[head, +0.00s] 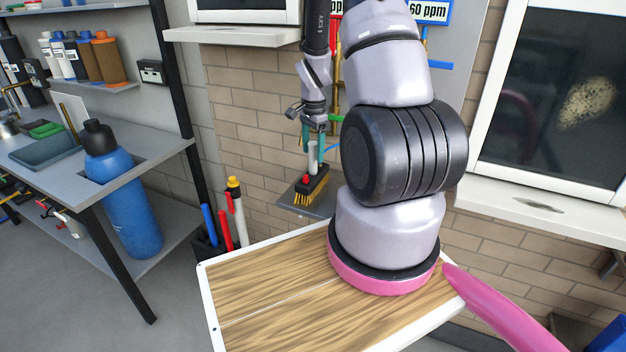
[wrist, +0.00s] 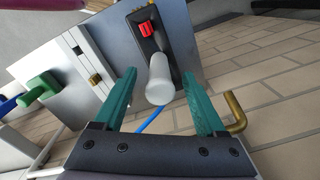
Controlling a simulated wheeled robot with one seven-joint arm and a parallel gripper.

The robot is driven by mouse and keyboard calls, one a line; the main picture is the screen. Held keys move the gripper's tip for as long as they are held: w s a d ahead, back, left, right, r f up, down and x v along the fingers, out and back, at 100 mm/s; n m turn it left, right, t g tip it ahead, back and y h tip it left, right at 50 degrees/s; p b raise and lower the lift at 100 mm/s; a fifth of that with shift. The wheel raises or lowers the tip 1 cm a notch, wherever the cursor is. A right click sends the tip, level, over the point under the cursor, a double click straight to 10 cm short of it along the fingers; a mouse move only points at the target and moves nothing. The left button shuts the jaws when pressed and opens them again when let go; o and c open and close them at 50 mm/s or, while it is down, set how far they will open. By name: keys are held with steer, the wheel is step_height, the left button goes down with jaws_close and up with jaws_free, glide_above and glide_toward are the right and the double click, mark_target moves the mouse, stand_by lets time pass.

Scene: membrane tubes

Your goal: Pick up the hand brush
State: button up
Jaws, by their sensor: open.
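The hand brush (head: 316,183) has a black block, yellow bristles, a small red part and an upright pale grey handle. It stands bristles down on a small grey wall shelf (head: 289,201). In the wrist view the brush (wrist: 149,43) shows its red part and its handle pointing toward the camera. My gripper (head: 312,146) is open above the brush, pointing down. In the wrist view its teal fingers (wrist: 159,75) lie on either side of the handle, with gaps on both sides. I cannot tell how deep the handle sits between them.
A brick wall stands close behind the shelf. A brass hook (wrist: 237,112) shows beside one finger in the wrist view. A holder with colored markers (head: 208,240) is to the left. A bench with a blue bottle (head: 108,165) stands farther left. A wood-topped surface (head: 270,290) is in front.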

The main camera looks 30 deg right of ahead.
jaws_close()
steer(key=shift+r, duration=0.1)
stand_by(1.2)
